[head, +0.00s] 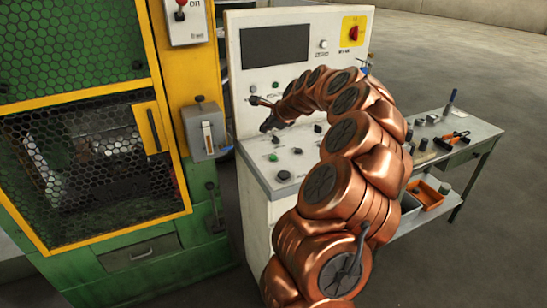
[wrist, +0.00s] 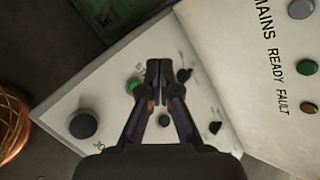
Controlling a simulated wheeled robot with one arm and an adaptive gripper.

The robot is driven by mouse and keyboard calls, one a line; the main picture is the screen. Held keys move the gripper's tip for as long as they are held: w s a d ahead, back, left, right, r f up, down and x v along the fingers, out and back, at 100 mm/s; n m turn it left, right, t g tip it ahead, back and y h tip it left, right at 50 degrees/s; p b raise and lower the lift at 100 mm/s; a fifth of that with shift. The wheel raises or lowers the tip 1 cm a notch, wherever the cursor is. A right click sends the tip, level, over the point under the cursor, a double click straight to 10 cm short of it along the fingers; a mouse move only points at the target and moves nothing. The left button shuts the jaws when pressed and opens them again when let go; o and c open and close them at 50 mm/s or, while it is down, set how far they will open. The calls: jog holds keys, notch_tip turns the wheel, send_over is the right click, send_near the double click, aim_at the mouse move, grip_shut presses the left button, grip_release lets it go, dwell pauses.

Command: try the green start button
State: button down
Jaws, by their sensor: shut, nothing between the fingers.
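The green button (head: 273,157) sits on the sloped desk of the pale control console, near its left edge. My gripper (wrist: 158,68) is shut and empty, with the fingertips together over the desk panel. In the head view my gripper (head: 264,127) is small and dark, beyond the green button. I cannot tell the height of the fingertips above the panel.
A black round knob (wrist: 83,125) and several dark switches (wrist: 215,127) share the desk. The upright panel carries a green lamp (wrist: 303,67) and a red switch (head: 354,33). A green and yellow caged machine (head: 90,150) stands left; a tool table (head: 480,135) stands right.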

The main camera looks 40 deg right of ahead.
jog(key=d, duration=0.1)
jog(key=d+m, duration=0.1)
jog(key=d, duration=0.1)
jog(key=shift+s+d+f+h, duration=0.1)
jog(key=shift+s+f+h, duration=0.2)
jog(key=shift+s+f, duration=0.1)
jog(key=shift+f, duration=0.1)
jog(key=b, duration=0.3)
send_over(274, 157)
notch_tip(274, 157, down, 8)
jog(key=shift+s+r, duration=0.1)
jog(key=shift+r, duration=0.15)
jog(key=shift+f+b, duration=0.3)
jog(key=shift+f, duration=0.25)
jog(key=shift+f, duration=0.15)
dwell(0.7)
jog(key=shift+f, duration=0.25)
